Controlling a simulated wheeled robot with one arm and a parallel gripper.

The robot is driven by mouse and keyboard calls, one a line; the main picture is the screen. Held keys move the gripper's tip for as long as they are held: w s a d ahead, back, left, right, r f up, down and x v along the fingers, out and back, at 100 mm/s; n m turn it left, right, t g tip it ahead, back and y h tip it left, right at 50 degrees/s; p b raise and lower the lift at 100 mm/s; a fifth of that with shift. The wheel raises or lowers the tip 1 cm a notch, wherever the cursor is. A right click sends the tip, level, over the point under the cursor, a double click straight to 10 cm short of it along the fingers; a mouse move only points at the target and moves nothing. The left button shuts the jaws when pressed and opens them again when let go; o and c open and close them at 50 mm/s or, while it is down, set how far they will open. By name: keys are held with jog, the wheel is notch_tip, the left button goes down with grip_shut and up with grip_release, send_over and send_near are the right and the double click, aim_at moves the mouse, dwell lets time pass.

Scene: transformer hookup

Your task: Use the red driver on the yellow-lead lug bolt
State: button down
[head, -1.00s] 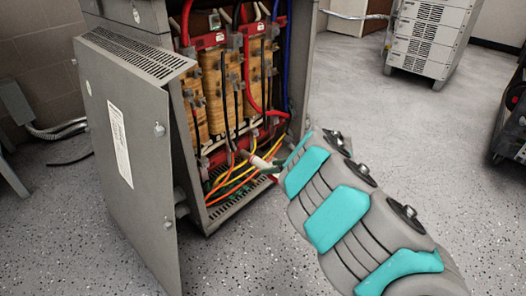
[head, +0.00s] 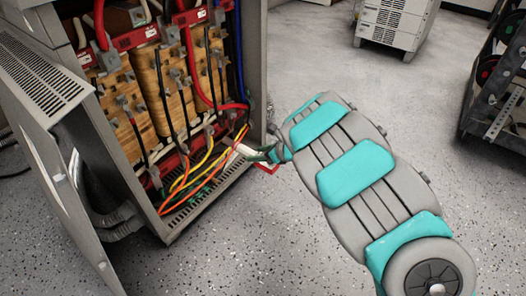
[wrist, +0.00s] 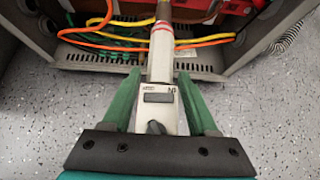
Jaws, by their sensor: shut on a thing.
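My gripper (wrist: 159,84) is shut on the driver (wrist: 160,60), a pale grey tool with a small display and red bands near its front. The driver points away from me into the open transformer cabinet, its front end over the orange and yellow leads. The yellow lead (wrist: 130,22) crosses the wrist view near that front end; I cannot tell whether they touch. In the head view, the yellow lead (head: 200,163) curves down low in the cabinet, and my gripper (head: 264,155) is at the cabinet's right front edge. The yellow-lead lug bolt cannot be made out.
The cabinet door (head: 62,180) stands open at left. Red, orange and green leads crowd the cabinet floor, above a slotted base (wrist: 100,62). A coiled cable (wrist: 286,38) lies at right. A grey equipment rack (head: 395,22) stands behind; speckled floor between is clear.

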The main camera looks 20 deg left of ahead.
aim_at(240, 145)
jog(key=shift+f+b, duration=0.1)
jog(key=shift+b, duration=0.5)
jog(key=shift+w+a, duration=0.15)
jog(key=shift+a, duration=0.1)
jog(key=shift+w+a+r+p, duration=0.1)
jog(key=shift+w+a, duration=0.2)
jog(key=shift+a, duration=0.45)
jog(key=shift+w+a+r+p, duration=0.1)
jog(key=shift+w+a, duration=0.15)
jog(key=shift+a, duration=0.45)
jog(key=shift+w+a+p, duration=0.1)
jog(key=shift+w+a, duration=0.2)
jog(key=shift+a, duration=0.45)
jog(key=shift+b, duration=0.8)
jog(key=shift+w+a, duration=0.35)
jog(key=shift+a, duration=0.4)
